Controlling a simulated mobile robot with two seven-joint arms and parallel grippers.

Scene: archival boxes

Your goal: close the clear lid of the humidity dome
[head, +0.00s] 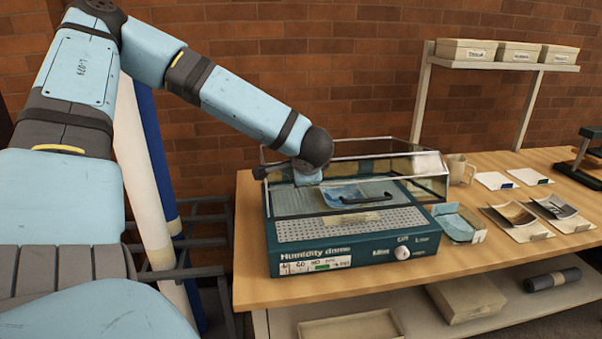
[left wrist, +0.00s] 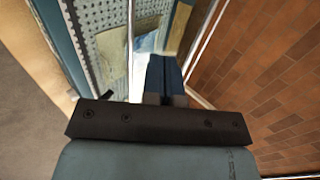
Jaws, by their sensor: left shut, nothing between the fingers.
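The humidity dome (head: 420,243) is a dark teal box on the wooden table, with a perforated tray inside. Its clear lid (head: 425,165) has a thin metal frame and a dark handle (head: 367,198) on the front pane. I cannot tell the lid's exact angle. My left gripper (head: 308,179) is at the left part of the lid, its fingertips mostly hidden in the head view. In the left wrist view its fingers (left wrist: 165,75) are shut and empty, beside a metal frame edge. I cannot tell whether they touch it. My right gripper is not in view.
A blue-and-tan packet (head: 458,224) lies right of the dome. A shelf (head: 500,65) with several boxes stands behind. Rolls (head: 150,190) lean on a rack at left.

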